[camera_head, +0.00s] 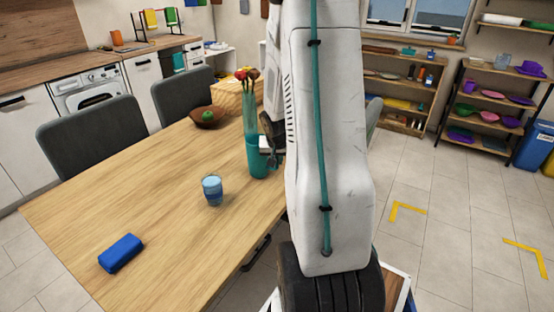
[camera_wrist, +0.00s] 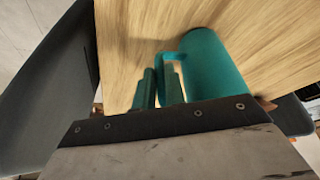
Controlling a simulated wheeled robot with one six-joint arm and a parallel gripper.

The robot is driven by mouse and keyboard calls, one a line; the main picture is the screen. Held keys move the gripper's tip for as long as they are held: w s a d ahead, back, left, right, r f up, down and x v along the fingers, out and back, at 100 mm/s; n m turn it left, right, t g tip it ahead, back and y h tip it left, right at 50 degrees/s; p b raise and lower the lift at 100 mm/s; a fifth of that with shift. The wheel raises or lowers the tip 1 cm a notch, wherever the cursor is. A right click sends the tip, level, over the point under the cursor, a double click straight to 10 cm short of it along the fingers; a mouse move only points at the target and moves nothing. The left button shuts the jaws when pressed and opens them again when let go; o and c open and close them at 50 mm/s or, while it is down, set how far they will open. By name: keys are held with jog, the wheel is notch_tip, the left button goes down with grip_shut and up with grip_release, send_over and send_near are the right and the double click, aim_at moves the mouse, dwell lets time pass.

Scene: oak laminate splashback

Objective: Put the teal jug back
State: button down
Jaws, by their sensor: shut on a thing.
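The teal jug (camera_head: 258,160) is upright at the right side of the wooden table. In the wrist view the jug (camera_wrist: 216,66) has its handle (camera_wrist: 168,58) turned toward my fingers. My gripper (camera_head: 271,155) is at the jug's right side, partly hidden by my arm. In the wrist view my gripper (camera_wrist: 160,86) is shut on the jug's handle. I cannot tell whether the jug's base touches the table.
A blue glass (camera_head: 212,190) stands left of the jug, and a blue block (camera_head: 121,253) lies nearer. Behind are a tall vase (camera_head: 249,112), a brown bowl (camera_head: 209,118) and a basket (camera_head: 229,97). Shelves with dishes (camera_head: 495,95) stand far right.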

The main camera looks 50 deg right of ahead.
jog(key=c, duration=1.5)
grip_release()
jog(key=shift+f, duration=0.1)
jog(key=shift+o, duration=0.2)
jog(key=v, duration=1.2)
jog(key=s+a+r+n+y, duration=0.15)
jog(key=a+r, duration=0.25)
jog(key=a, duration=0.6)
jog(key=a+r+n, duration=0.3)
jog(key=a+r, duration=0.2)
jog(key=a, duration=0.5)
jog(key=s+a+r+n+g+y, duration=0.1)
jog(key=s+a+n, duration=0.5)
jog(key=s+a, duration=0.7)
notch_tip(320, 180, up, 2)
jog(key=shift+a+r+g+y, duration=0.2)
jog(key=shift+a+g+y, duration=0.2)
jog(key=shift+a+y, duration=0.35)
